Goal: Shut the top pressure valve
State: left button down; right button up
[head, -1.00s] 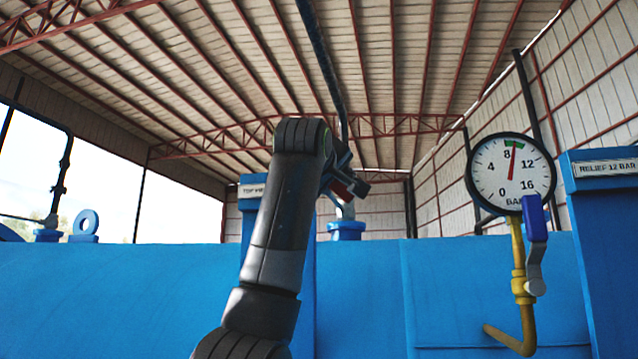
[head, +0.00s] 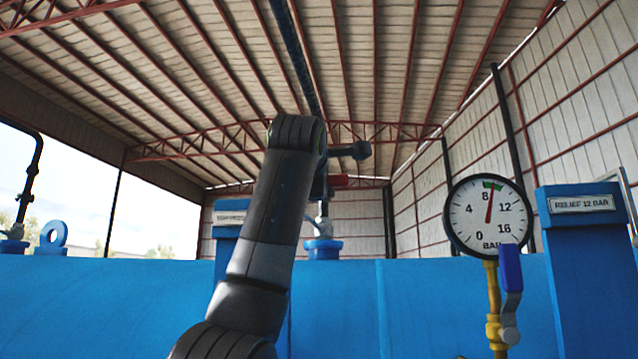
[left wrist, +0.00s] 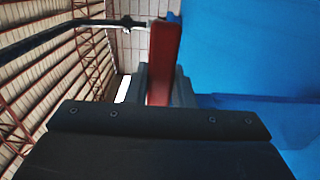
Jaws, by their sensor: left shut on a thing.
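The top pressure valve has a red lever handle (head: 339,181), partly hidden behind my left arm in the head view. Its grey stem (head: 323,226) rises from a blue flange (head: 322,250) on the vessel top. In the left wrist view the red handle (left wrist: 163,62) lies between the two grey fingers of my left gripper (left wrist: 161,85), which is shut on it. In the head view my arm hides most of this gripper. My right gripper is not in view.
A pressure gauge (head: 488,215) reads a little above 8 bar, with a blue-handled valve (head: 511,270) on its yellow pipe. A blue post labelled RELIEF 12 BAR (head: 583,240) stands at right. A dark overhead pipe (head: 308,60) comes down near the valve.

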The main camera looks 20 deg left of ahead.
pick_arm(q)
jog(key=shift+s+r, duration=0.1)
jog(key=shift+r, duration=0.15)
jog(key=c, duration=1.2)
grip_release()
jog(key=shift+c, duration=0.2)
jog(key=shift+s+f, duration=0.1)
jog(key=b+v, duration=0.8)
jog(key=v, duration=0.9)
